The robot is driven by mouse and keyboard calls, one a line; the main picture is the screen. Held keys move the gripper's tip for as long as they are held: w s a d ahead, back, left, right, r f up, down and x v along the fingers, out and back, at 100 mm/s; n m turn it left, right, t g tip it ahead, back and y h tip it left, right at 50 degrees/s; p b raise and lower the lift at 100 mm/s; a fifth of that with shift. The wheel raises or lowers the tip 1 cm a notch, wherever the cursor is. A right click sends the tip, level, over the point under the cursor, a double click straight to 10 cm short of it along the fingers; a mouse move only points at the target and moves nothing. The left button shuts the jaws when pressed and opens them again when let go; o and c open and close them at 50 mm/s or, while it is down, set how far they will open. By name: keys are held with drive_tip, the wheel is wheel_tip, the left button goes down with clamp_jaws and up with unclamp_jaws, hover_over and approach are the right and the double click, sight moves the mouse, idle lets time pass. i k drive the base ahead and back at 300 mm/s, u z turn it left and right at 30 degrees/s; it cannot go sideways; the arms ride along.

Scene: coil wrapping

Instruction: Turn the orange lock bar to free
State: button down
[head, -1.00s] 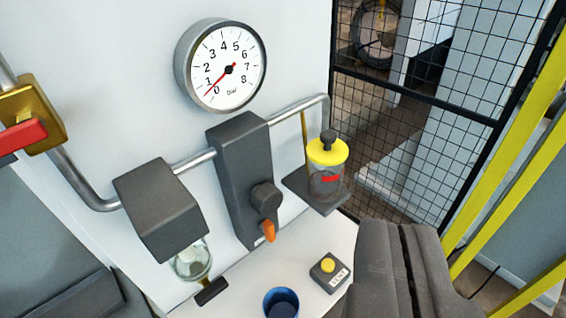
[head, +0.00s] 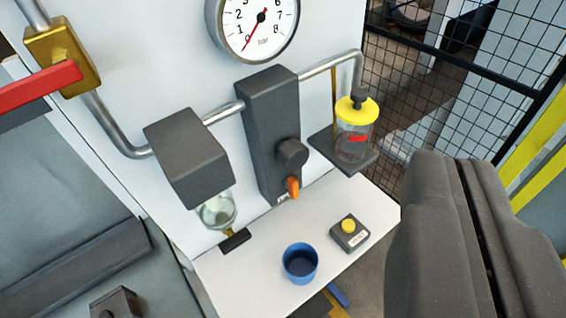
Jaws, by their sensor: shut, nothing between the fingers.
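The orange lock bar (head: 293,187) is a small tab on the lower end of a dark round knob (head: 291,153), on the front of a tall dark grey block (head: 266,120) on the white wall panel. It points downward. My gripper (head: 462,165) is the large dark pair of fingers at the right of the view. Its fingers are shut together with only a thin dark seam between them, and hold nothing. In the picture it stands to the right of the lock bar, clear of it.
A pressure gauge (head: 262,22) reads near 0. A red lever (head: 38,86), a glass bowl (head: 216,209) and a yellow-capped jar (head: 354,135) flank the block. A blue cup (head: 300,263) and a yellow button box (head: 349,232) stand on the white shelf (head: 240,285). Mesh fence (head: 410,70) behind.

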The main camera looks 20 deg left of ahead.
sight(291, 183)
drive_tip(key=u, duration=0.75)
drive_tip(key=k, duration=1.05)
drive_tip(key=z, duration=0.7)
drive_tip(key=i, duration=1)
